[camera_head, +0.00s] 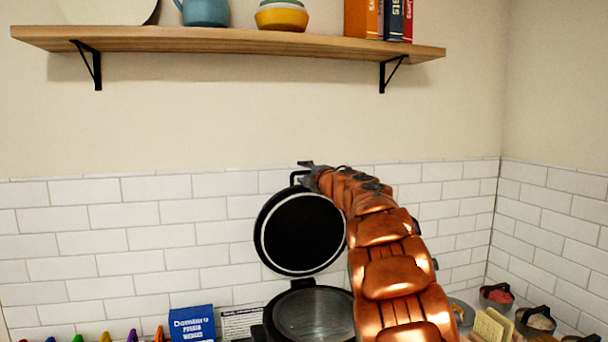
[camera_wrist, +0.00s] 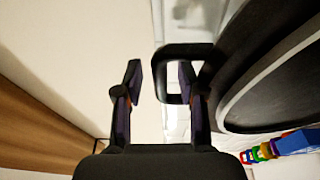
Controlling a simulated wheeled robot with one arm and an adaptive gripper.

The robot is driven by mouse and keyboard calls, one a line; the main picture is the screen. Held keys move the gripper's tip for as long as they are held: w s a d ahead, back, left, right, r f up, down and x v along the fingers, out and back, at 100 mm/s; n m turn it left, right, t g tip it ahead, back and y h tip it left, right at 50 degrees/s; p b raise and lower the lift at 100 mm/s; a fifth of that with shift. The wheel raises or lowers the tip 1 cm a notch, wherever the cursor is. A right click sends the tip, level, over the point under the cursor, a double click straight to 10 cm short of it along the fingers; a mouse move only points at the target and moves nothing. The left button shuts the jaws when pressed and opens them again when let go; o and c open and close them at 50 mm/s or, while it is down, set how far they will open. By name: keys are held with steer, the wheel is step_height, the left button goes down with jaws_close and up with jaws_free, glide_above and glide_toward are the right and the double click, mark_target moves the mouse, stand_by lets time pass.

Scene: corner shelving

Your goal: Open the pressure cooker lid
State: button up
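The pressure cooker pot (camera_head: 312,314) stands low in the middle of the head view, with its metal inside showing. Its round black lid (camera_head: 300,232) with a pale rim is swung up, nearly upright, behind the pot. A black loop handle (camera_head: 296,177) is on the lid's top edge; the loop also shows in the wrist view (camera_wrist: 180,48). My gripper (camera_head: 306,166) is at this handle. In the wrist view my gripper (camera_wrist: 160,82) has its fingers apart, with the right finger overlapping the loop's opening. I cannot tell whether a finger touches the handle.
A wooden shelf (camera_head: 230,41) with a blue pot, bowls and books runs above. A blue box (camera_head: 192,323) and a printed card (camera_head: 241,322) stand left of the pot. Small containers (camera_head: 497,295) and yellow notes (camera_head: 489,326) are at the right. The tiled wall is close behind.

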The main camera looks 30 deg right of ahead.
steer(key=shift+s, duration=0.1)
steer(key=s, duration=1.1)
steer(key=shift+s+a+f, duration=0.15)
steer(key=shift+s+a, duration=0.05)
steer(key=shift+s, duration=0.2)
stand_by(0.5)
steer(key=s+a+f+m+g+h+b, duration=0.1)
steer(key=s+a+f+m+g+h, duration=0.3)
steer(key=s+f+m, duration=0.45)
steer(key=s+a+f+m+g+h, duration=0.2)
steer(key=s+f+m+g, duration=0.45)
steer(key=f, duration=0.35)
steer(key=s+a+f+m+g+y, duration=0.1)
steer(key=s+a+f+g+y, duration=0.1)
steer(key=s+a+f, duration=0.4)
steer(key=s+a+f+g+y, duration=0.2)
steer(key=s+a+f+g, duration=0.2)
steer(key=s+a, duration=0.5)
steer(key=s+a+f+m+g+y, duration=0.1)
steer(key=s+a+f, duration=0.7)
steer(key=s, duration=0.8)
steer(key=shift+s+a+f+m+g+y+b, duration=0.4)
steer(key=shift+g+y, duration=0.4)
steer(key=shift+g, duration=0.45)
steer(key=shift+w+d, duration=0.15)
